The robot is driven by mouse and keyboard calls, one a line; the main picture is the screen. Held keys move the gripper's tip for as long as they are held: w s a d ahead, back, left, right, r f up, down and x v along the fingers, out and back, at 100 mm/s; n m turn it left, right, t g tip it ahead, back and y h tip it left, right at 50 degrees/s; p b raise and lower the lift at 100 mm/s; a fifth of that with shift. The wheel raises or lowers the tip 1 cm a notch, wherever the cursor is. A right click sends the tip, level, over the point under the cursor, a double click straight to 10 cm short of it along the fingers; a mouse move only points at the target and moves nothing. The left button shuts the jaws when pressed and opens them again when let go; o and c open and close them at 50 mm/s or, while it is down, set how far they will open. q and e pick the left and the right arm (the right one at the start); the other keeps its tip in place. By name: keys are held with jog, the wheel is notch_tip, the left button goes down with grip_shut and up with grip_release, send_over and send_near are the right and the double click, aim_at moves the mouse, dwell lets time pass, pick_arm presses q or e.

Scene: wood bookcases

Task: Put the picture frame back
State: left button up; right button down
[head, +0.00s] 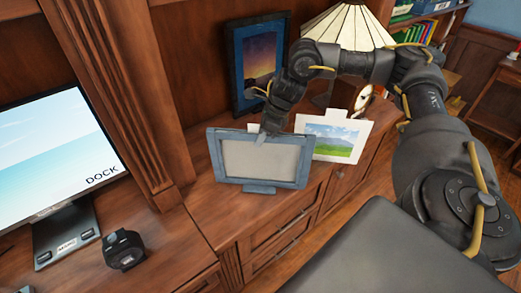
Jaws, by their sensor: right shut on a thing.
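A picture frame with a blue-grey border and a blank grey panel (258,160) is upright at the front edge of the wooden cabinet top, in the middle of the head view. My right gripper (268,132) reaches down from above and is shut on the top edge of this frame. The fingertips are partly hidden behind and against the frame. I cannot tell whether the frame's bottom touches the cabinet top. My left gripper is not in view.
A dark-framed sunset picture (258,64) stands behind. A white-bordered landscape picture (334,138) stands just right of the held frame. A lamp with a pleated shade (350,26) is at the back. A monitor (58,150) and black device (124,250) are left.

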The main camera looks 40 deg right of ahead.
dwell(0.6)
jog(key=shift+w+r, duration=0.1)
jog(key=shift+r, duration=0.15)
